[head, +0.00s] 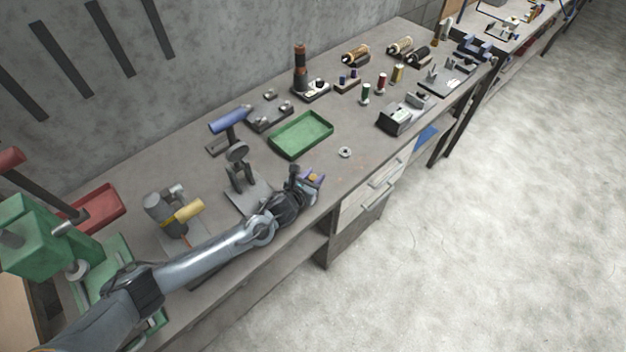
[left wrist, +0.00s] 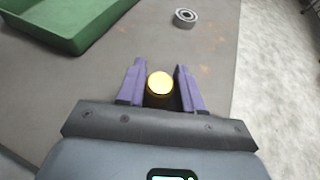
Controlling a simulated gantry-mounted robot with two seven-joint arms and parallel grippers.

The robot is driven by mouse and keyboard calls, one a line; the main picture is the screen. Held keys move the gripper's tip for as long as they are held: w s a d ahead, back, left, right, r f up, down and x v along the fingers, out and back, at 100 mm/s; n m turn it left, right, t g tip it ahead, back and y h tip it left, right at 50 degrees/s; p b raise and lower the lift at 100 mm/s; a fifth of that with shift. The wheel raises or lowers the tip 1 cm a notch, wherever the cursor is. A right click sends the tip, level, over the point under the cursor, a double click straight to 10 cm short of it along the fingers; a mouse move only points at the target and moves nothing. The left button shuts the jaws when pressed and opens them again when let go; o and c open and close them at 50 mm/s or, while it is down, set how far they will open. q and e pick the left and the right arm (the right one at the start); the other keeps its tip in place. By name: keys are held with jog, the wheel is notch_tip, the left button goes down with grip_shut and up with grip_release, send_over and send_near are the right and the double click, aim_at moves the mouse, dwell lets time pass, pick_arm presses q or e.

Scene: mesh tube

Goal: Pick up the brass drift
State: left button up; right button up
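A brass drift shows in the left wrist view (left wrist: 160,83) as a bright round brass end with a darker body below it. It sits between the two purple fingers of my left gripper (left wrist: 161,75). A narrow dark gap appears on each side of the brass end, so the fingers look open around it, not closed on it. In the head view, my left gripper (head: 314,179) is low at the bench's front edge, with a small bit of brass colour between its fingers. The drift's lower part is hidden. My right gripper is not in view.
A green tray (head: 301,135) lies behind my left gripper, and a bearing ring (head: 345,152) lies to its right. A dark upright stand (head: 240,170) is to its left. A grey boxed device (head: 404,115) stands farther right. The bench around the bearing is bare.

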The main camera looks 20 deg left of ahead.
pick_arm(q)
jog(key=c, duration=0.5)
grip_shut()
jog(key=shift+r, duration=0.15)
